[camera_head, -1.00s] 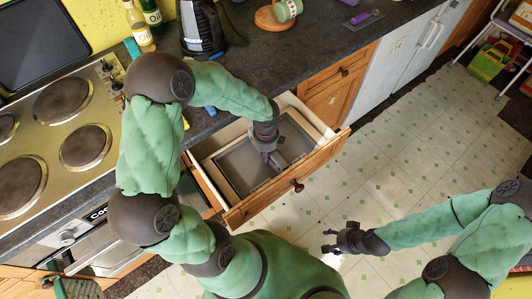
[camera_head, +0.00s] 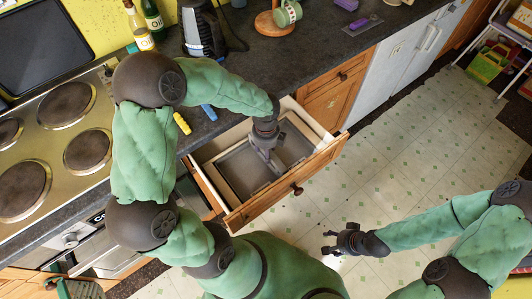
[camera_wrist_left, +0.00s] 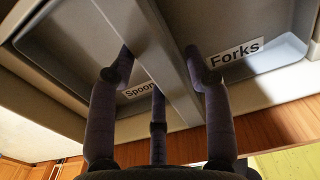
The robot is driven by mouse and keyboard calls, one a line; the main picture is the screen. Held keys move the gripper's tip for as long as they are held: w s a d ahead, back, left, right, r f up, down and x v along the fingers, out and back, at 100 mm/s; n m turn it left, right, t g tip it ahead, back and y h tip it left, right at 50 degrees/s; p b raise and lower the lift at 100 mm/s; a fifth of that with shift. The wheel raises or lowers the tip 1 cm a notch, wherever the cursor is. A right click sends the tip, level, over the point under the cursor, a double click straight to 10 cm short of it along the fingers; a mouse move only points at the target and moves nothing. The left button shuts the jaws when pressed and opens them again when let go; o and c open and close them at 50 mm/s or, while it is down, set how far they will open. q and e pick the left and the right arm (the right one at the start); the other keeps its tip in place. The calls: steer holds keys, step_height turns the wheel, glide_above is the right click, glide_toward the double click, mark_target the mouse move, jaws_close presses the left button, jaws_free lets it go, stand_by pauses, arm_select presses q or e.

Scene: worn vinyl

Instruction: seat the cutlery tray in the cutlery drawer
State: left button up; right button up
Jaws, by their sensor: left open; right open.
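The grey cutlery tray (camera_head: 238,172) lies within the open cutlery drawer (camera_head: 238,215), partly covered by my left arm. I cannot tell whether its base is flat on the drawer floor. My left gripper (camera_head: 270,165) points down into the tray. In the left wrist view my left gripper (camera_wrist_left: 160,58) is open, its fingers on either side of the divider of the tray (camera_wrist_left: 240,25). Labels reading "Forks" and "Spoon", partly hidden, show on the tray there. My right gripper (camera_head: 330,240) is open and empty over the floor, away from the drawer.
The dark worktop (camera_head: 255,60) runs behind the drawer, with a black appliance (camera_head: 203,28), oil bottles (camera_head: 139,28) and a mug stand (camera_head: 272,22) on it. A hob (camera_head: 60,125) is at the left. The floor (camera_head: 410,150) to the right is clear.

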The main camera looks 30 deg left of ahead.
arm_select(q)
step_height(320, 180, up, 7)
steer(key=shift+r+p, duration=0.2)
steer(key=shift+p, duration=0.9)
